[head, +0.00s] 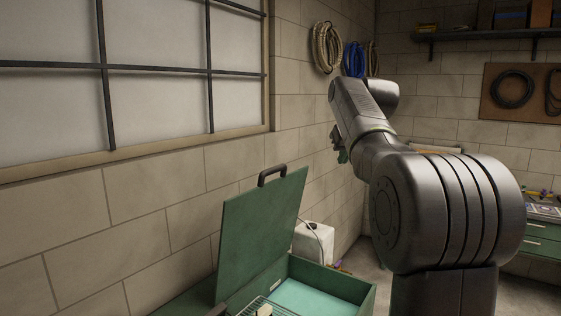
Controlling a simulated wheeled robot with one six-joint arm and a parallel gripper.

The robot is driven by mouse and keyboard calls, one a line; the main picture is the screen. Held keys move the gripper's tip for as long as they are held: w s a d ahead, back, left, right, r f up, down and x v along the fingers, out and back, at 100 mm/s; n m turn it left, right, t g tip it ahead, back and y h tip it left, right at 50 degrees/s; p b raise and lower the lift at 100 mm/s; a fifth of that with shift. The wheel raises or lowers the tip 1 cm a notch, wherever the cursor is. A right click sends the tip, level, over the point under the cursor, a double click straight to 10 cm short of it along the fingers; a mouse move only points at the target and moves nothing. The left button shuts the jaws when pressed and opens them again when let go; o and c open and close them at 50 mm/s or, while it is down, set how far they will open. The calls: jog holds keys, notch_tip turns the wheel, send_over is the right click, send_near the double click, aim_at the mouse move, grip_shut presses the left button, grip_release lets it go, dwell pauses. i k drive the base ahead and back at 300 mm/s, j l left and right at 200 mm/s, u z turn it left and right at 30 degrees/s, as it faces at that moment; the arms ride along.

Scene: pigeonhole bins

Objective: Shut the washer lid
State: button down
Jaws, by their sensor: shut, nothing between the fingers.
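The washer is a green box (357,291) low in the middle of the head view. Its green lid (258,232) stands open, tilted up steeply on the left side of the box. A dark handle (272,175) sits on the lid's upper edge. The box's pale green inside shows, with a wire rack at the near left. My gripper (339,146) is partly hidden at the end of my arm, above and to the right of the lid, apart from it. It is shut and empty.
A white jug (313,243) stands behind the box by the block wall. Coiled hoses (326,47) hang on the wall beyond my arm. A green drawer bench (542,235) is at the far right. A barred window (150,70) fills the upper left. Air above the box looks clear.

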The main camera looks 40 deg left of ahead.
aim_at(258, 223)
jog(key=i+l+u, duration=0.1)
jog(key=i+u, duration=0.3)
jog(key=i+l+u, duration=0.25)
jog(key=i+u, duration=0.2)
jog(key=i, duration=0.1)
